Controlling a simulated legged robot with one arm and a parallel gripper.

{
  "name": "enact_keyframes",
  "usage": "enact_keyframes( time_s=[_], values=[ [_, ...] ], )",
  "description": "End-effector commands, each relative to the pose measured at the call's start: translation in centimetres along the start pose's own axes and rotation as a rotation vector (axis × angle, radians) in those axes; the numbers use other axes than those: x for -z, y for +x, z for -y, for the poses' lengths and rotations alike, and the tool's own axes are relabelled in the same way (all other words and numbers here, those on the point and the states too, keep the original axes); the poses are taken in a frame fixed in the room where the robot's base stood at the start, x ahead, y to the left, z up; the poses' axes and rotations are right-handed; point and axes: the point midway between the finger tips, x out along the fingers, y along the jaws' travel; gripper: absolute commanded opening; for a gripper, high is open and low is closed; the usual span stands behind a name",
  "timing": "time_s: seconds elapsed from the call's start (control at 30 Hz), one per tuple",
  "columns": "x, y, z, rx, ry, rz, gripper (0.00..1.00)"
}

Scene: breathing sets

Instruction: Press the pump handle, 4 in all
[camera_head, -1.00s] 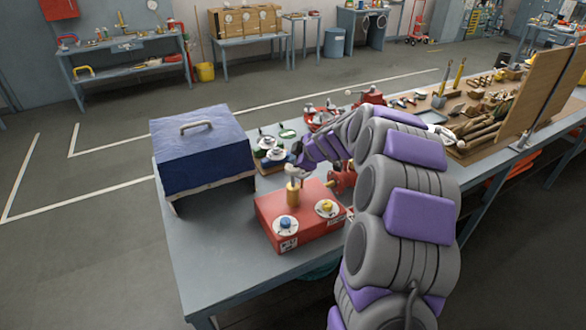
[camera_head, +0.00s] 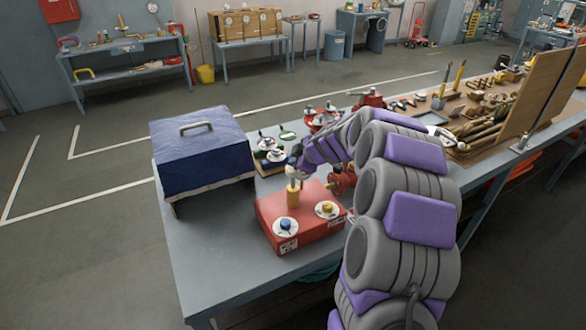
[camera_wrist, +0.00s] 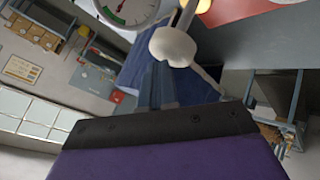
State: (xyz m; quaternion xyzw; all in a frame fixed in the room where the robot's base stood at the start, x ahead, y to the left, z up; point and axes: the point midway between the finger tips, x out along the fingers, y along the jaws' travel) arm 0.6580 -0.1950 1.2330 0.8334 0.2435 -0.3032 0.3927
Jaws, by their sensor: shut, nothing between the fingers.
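The red box (camera_head: 290,238) stands on the grey bench, with a brass-yellow cylinder (camera_head: 293,197) upright on it. A pale knob (camera_head: 291,171) shows at the cylinder's top; I take it for the pump handle. In the wrist view a pale rounded knob (camera_wrist: 172,46) on a stem is close in front of my gripper. My gripper (camera_head: 296,163) is shut and empty, at the top of the cylinder. Its fingers also show in the wrist view (camera_wrist: 155,84). I cannot tell whether they touch the knob. The arm hides part of the box's right side.
A blue knob (camera_head: 286,224) and a yellow knob (camera_head: 326,207) sit on white discs on the box. A blue covered case (camera_head: 203,150) stands left. Gauges and red fittings (camera_head: 320,116) lie behind. Tools and a wooden board (camera_head: 537,95) are right. The bench's front left is clear.

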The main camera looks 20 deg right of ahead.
Motion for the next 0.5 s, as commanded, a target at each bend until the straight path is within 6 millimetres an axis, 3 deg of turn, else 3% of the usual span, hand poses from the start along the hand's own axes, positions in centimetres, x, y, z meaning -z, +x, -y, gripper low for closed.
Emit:
enact_keyframes(
  time_s=[0.5],
  values=[
    [-0.29,0.44,0.34,0.002,-0.001,0.001,0.0]
  ],
)
